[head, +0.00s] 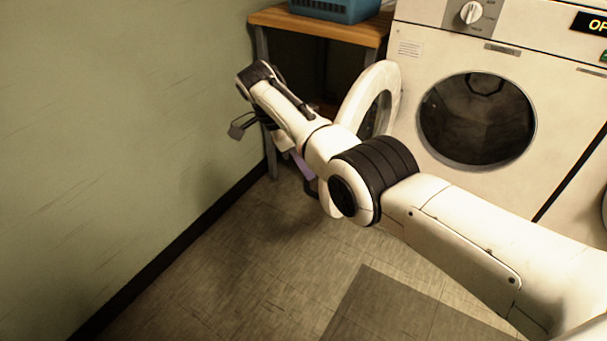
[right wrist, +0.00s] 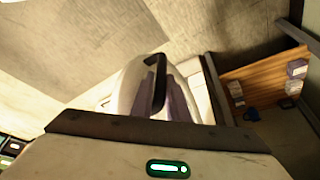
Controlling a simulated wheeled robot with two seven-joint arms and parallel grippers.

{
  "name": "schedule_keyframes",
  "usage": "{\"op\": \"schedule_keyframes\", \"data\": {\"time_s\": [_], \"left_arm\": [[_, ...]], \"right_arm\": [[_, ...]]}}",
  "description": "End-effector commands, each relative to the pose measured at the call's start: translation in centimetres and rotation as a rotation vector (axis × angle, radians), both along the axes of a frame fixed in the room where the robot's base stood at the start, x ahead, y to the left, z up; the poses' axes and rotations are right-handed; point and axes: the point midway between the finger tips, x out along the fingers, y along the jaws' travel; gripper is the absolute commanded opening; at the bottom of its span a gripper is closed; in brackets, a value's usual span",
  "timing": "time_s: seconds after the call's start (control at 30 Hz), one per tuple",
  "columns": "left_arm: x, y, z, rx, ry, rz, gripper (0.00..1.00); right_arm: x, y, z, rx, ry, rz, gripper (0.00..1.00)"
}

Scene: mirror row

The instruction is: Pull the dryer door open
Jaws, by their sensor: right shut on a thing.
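The dryer (head: 475,95) is cream white with a dark round opening. Its round white door (head: 392,88) stands swung wide open to the left of the opening. My right arm crosses in front of the door and hides much of it. My right gripper (head: 304,178) is at the door's outer side, shut on the door, its fingertips partly hidden by the arm. In the right wrist view, the pale door rim and its dark handle (right wrist: 160,84) show just beyond the gripper housing; the exact grip is unclear. My left gripper is not in view.
A wooden table (head: 318,27) with a blue basket (head: 335,8) stands behind the door. A green wall (head: 120,110) runs along the left. The tiled floor (head: 250,265) between wall and arm is clear. Another machine's edge shows at the far right.

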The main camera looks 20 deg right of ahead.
Motion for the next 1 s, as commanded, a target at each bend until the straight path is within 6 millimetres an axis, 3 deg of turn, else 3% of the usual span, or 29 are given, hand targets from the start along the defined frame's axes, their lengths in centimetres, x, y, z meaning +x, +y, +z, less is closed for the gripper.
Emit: {"op": "schedule_keyframes", "data": {"time_s": [0.03, 0.5, 0.53, 0.63, 1.0], "left_arm": [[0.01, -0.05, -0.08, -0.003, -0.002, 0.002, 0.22], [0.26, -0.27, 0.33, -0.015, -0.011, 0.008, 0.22], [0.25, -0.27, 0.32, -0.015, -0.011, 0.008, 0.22], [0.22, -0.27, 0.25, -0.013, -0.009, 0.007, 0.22], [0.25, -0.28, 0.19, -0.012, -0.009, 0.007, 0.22]], "right_arm": [[0.38, -1.00, 0.25, -0.014, -0.009, -0.006, 0.00], [0.51, -0.98, 0.44, -0.015, -0.010, -0.007, 0.00], [0.51, -0.98, 0.44, -0.015, -0.010, -0.007, 0.17], [0.49, -0.96, 0.43, -0.015, -0.010, -0.008, 0.33], [0.41, -0.70, 0.34, -0.012, -0.008, -0.007, 0.33]]}}
